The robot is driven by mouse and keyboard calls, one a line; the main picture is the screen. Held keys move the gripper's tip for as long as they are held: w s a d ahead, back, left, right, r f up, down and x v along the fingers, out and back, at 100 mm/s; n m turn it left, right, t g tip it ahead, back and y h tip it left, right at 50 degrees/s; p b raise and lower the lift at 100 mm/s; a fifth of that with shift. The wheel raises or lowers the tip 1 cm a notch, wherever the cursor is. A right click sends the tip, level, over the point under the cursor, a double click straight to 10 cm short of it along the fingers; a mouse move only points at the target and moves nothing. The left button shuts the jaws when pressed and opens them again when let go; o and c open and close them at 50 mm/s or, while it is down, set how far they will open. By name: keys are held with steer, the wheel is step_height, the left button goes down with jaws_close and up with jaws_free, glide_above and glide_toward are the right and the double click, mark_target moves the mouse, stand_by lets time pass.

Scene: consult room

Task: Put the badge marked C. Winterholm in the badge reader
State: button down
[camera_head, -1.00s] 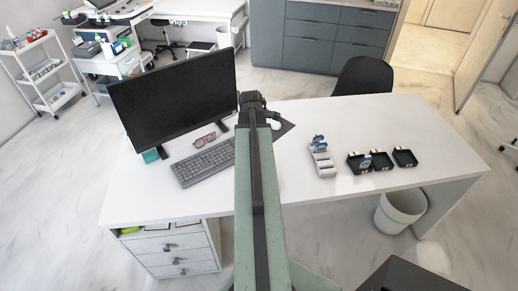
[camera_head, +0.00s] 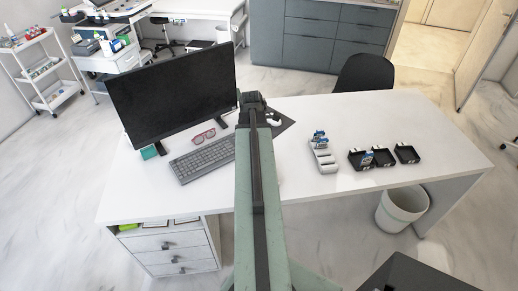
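A light grey stepped rack (camera_head: 324,162) stands on the desk right of my arm. Blue-and-white badges (camera_head: 319,137) stand at its far end; their names are too small to read. Three small black trays stand in a row to the right: a left one (camera_head: 356,164), a middle one (camera_head: 384,161) and a right one (camera_head: 407,154). Another blue-and-white badge (camera_head: 368,158) stands at the left tray. I cannot tell which item is the badge reader. My arm's dark end (camera_head: 253,101) is over the desk, left of the rack; its fingers cannot be made out.
The white desk (camera_head: 440,140) has free room at its right end and front. A black chair (camera_head: 364,73) is behind; a bin (camera_head: 402,207) stands below.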

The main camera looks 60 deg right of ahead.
steer(key=shift+f+b, duration=0.3)
steer(key=shift+b, duration=0.05)
stand_by(0.7)
steer(key=shift+f+b, duration=0.4)
steer(key=shift+f, duration=0.1)
stand_by(0.4)
steer(key=shift+f+b, duration=0.5)
steer(key=shift+b, duration=0.1)
steer(key=shift+f, duration=0.25)
steer(key=shift+f+b, duration=0.5)
steer(key=shift+b, duration=0.25)
steer(key=shift+f, duration=0.15)
steer(key=c, duration=1.3)
jaws_free()
